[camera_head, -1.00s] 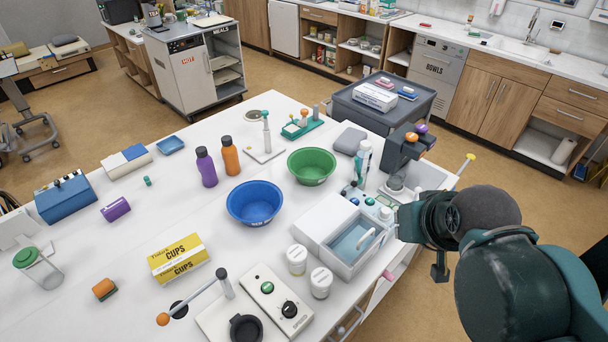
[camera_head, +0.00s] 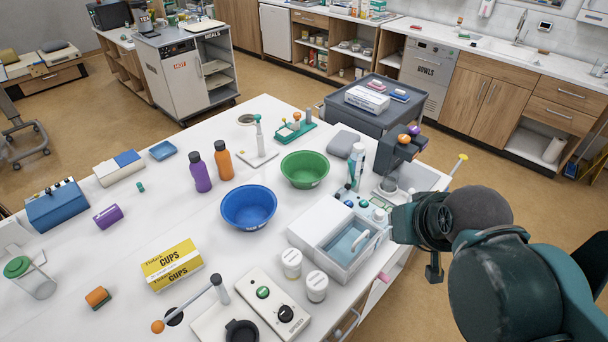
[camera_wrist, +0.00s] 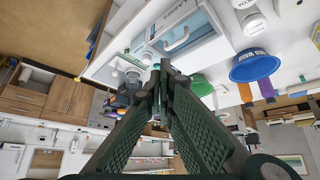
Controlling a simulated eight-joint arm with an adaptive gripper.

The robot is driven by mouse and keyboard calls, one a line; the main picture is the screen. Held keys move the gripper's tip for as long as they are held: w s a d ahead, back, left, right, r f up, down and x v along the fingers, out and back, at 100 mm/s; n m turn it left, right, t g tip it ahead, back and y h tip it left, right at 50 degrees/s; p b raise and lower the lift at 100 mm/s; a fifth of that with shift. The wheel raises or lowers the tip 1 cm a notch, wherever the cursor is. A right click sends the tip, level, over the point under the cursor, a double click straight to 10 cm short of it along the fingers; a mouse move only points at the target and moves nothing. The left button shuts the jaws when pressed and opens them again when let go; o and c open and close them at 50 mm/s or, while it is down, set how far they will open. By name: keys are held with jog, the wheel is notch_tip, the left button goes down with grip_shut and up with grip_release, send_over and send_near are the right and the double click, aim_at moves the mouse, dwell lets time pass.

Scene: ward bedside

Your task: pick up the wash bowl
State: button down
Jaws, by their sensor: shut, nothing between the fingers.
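Two bowls stand on the white table in the head view, a blue bowl (camera_head: 249,207) near the middle and a green bowl (camera_head: 305,169) behind it to the right. Both are upright and look empty. In the wrist view the blue bowl (camera_wrist: 255,66) is at the upper right and the green bowl (camera_wrist: 200,85) is nearer the centre. My gripper (camera_wrist: 163,68) is shut and empty, apart from both bowls. In the head view my arm hides most of it.
A white basin unit (camera_head: 345,240) stands between the bowls and my arm. Purple (camera_head: 200,172) and orange (camera_head: 223,160) bottles stand left of the bowls. White tubs (camera_head: 291,263), a yellow cups box (camera_head: 172,264) and a dispenser (camera_head: 258,140) are nearby. Clear tabletop lies left of the blue bowl.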

jog(key=c, duration=2.5)
grip_release()
